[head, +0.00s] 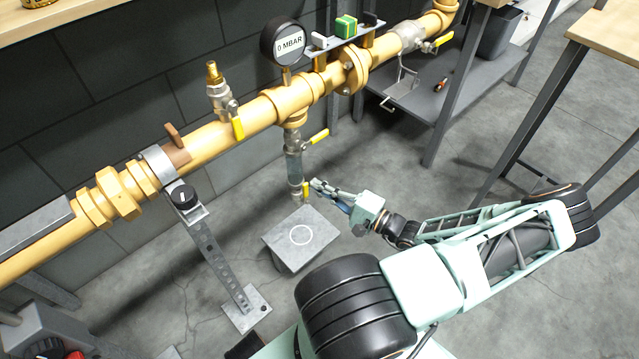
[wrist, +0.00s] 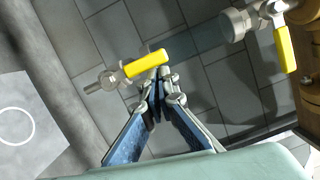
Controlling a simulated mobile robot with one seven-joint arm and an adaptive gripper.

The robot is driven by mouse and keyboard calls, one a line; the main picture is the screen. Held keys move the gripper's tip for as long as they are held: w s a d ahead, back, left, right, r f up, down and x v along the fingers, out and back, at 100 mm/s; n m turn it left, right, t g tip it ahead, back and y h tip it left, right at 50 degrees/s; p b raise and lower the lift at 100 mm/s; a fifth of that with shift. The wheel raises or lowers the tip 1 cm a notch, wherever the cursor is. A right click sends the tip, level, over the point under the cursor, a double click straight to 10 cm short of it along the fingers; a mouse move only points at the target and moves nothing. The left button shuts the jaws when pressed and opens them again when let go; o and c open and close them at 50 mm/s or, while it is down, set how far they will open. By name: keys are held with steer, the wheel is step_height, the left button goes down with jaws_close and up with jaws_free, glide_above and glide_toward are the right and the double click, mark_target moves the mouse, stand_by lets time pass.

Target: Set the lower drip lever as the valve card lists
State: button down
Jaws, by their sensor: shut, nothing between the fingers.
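The lower drip lever (head: 306,189) is a short yellow handle at the bottom of the vertical drip leg (head: 294,165). In the head view it looks roughly upright, along the leg. In the wrist view a yellow lever (wrist: 146,64) on a small metal valve lies just beyond my fingertips. My gripper (head: 316,186) is shut and empty, beside the lower lever on its right; it also shows in the wrist view (wrist: 163,84). The fingertips overlap the lever's end there; I cannot tell if they touch. I cannot make out a valve card in either view.
The upper drip lever (head: 319,137) sticks out to the right above my gripper. A grey box with a white ring (head: 278,240) stands below the leg. The yellow main pipe (head: 215,142) carries a gauge reading 0 MBAR (head: 288,44). A bench leg (head: 450,110) stands to the right.

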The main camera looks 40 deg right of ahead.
stand_by(0.3)
steer(key=s+d, duration=0.7)
steer(key=s, duration=0.2)
steer(key=shift+p, duration=0.45)
steer(key=shift+s, duration=0.1)
